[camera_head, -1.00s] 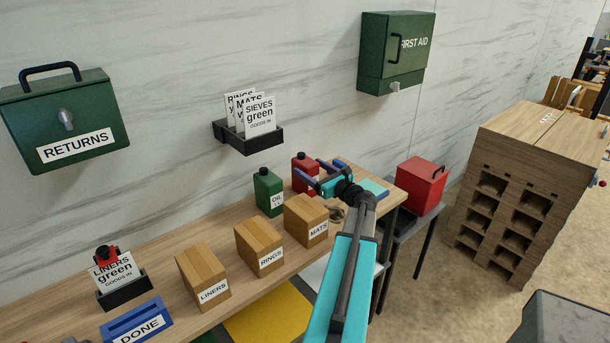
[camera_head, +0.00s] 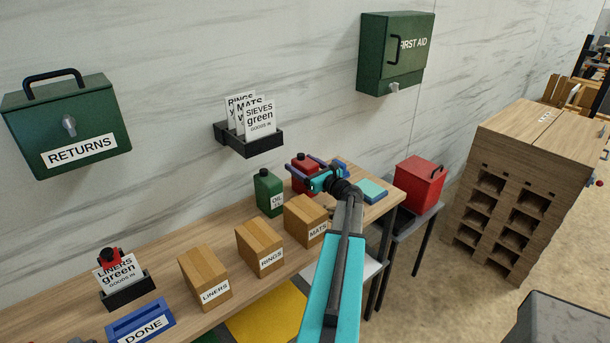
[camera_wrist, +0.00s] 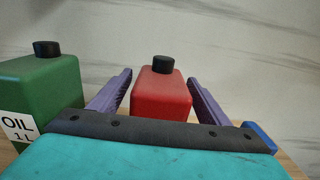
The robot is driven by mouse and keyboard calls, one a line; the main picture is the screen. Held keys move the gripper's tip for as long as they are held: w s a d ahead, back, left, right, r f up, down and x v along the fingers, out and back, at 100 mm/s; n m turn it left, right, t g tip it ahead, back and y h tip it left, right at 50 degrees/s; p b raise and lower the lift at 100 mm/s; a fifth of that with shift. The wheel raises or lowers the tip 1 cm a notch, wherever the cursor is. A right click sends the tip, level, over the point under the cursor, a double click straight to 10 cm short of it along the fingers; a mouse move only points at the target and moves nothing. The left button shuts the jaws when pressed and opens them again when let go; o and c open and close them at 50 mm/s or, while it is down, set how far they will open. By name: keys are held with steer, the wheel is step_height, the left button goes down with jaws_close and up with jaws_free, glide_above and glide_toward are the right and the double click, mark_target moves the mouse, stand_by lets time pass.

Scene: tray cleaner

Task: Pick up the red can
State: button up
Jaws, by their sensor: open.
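The red can (camera_head: 303,183) stands upright on the wooden table near its right end, partly hidden by my gripper in the head view. It has a black cap. In the wrist view the red can (camera_wrist: 161,95) sits between the two purple fingers of my gripper (camera_wrist: 160,98), with a gap on each side. My gripper (camera_head: 306,170) is open and level with the can, from the front. The can's lower part is hidden by the gripper body in the wrist view.
A green oil can (camera_head: 268,192) stands close on the left; it also shows in the wrist view (camera_wrist: 42,90). Cardboard boxes, including the MATS box (camera_head: 308,219), stand in front along the table. The wall is behind.

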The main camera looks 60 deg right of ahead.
steer(key=shift+p+x, duration=0.3)
steer(key=shift+x, duration=0.9)
steer(key=shift+r, duration=0.1)
jaws_close()
